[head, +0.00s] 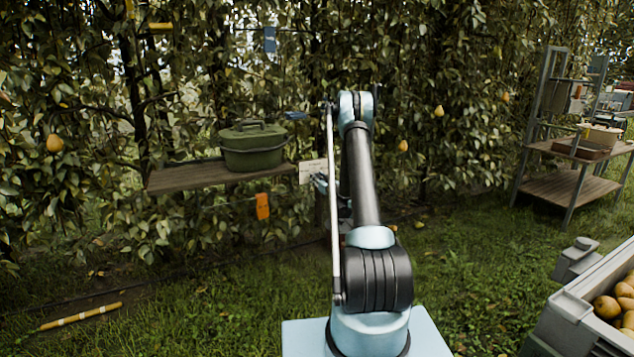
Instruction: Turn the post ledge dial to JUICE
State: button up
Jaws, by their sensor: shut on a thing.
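The wooden ledge (190,178) juts from the hedge at the left of centre. A small pale card with writing (312,168) stands at its right end; the writing is too small to read. My gripper (320,183) is just below and in front of this card, mostly hidden behind my arm. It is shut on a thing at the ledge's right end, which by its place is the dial. The dial, its pointer and its setting cannot be made out.
A green lidded pot (252,146) sits on the ledge. An orange tag (262,206) hangs below it. A grey crate of pears (585,290) is at the lower right, a wooden shelf rack (570,187) behind it. A yellow-banded stick (82,316) lies on open grass at left.

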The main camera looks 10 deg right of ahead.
jog(key=shift+m, duration=0.3)
jog(key=shift+r+m, duration=0.2)
jog(key=shift+m, duration=11.5)
jog(key=shift+a, duration=0.1)
jog(key=o, duration=1.1)
jog(key=shift+c, duration=0.2)
jog(key=v, duration=0.7)
jog(key=shift+s, duration=0.25)
